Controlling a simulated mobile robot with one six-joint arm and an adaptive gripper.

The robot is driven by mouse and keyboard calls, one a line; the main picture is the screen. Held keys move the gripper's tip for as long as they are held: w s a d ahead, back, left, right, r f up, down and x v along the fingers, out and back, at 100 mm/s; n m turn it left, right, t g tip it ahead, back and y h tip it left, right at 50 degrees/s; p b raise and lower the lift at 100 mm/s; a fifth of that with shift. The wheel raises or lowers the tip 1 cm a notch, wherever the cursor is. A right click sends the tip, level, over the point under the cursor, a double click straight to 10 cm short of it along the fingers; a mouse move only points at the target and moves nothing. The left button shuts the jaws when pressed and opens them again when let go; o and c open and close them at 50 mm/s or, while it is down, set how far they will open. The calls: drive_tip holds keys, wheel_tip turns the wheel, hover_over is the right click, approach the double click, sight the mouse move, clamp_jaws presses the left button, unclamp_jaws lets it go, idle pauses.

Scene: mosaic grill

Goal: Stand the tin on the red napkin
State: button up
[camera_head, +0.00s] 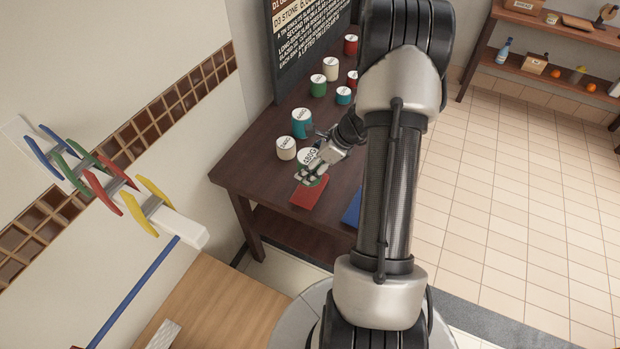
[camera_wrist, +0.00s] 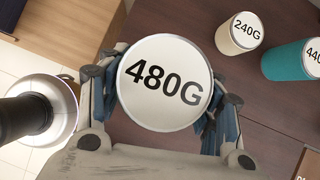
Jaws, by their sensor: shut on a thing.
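The tin (camera_head: 309,156) has a white lid marked 480G. In the wrist view the tin's lid (camera_wrist: 164,83) fills the space between my fingers. My gripper (camera_head: 311,172) is shut on it, with a finger on each side. Its body is mostly hidden by the fingers; a little green shows low down in the head view. The red napkin (camera_head: 309,194) lies flat near the front of the dark table, just below the tin in the head view. I cannot tell whether the tin touches it.
A cream 240G tin (camera_head: 286,148) and a teal 440G tin (camera_head: 302,123) stand close by. More tins, including a green one (camera_head: 318,85), stand farther back beside a dark sign board (camera_head: 305,45). A blue napkin (camera_head: 352,210) lies to the right, partly behind my arm.

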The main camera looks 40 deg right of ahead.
drive_tip(key=shift+f+b, duration=0.8)
drive_tip(key=shift+f, duration=1.4)
drive_tip(key=shift+f, duration=0.15)
drive_tip(key=o, duration=1.5)
drive_tip(key=shift+c, duration=0.2)
drive_tip(key=shift+r, duration=0.2)
drive_tip(key=p+v, duration=0.4)
drive_tip(key=v, duration=0.8)
